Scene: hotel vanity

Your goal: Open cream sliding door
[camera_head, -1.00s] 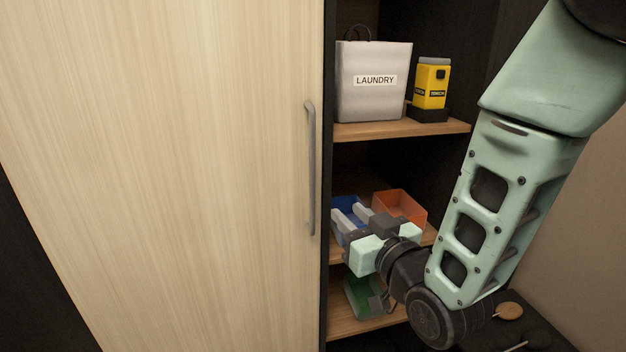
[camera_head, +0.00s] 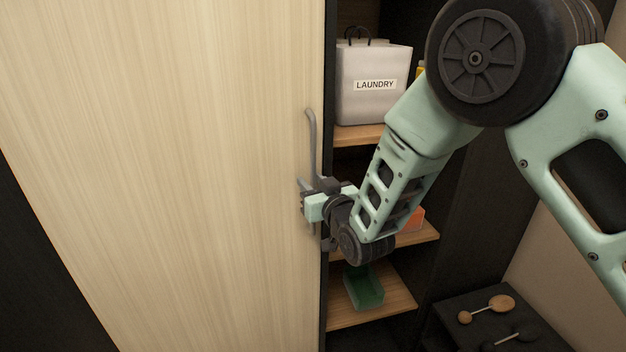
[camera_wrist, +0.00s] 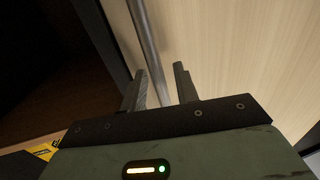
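The cream sliding door (camera_head: 170,150), with pale wood grain, covers the left of the cabinet in the head view; its right edge borders the open shelves. Its long grey vertical handle (camera_head: 311,140) is near that edge, and the handle (camera_wrist: 147,40) also shows in the wrist view. My gripper (camera_head: 309,194) is at the lower half of the handle and hides part of it. In the wrist view my gripper (camera_wrist: 162,78) has its two fingers apart, with the handle running between them, nearer the left finger. Contact cannot be made out.
Right of the door are open shelves with a grey laundry bag (camera_head: 372,100), a green bin (camera_head: 364,288) and an orange bin (camera_head: 417,218) partly behind my arm. A dark low surface (camera_head: 455,335) at lower right holds wooden-ended items (camera_head: 500,303).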

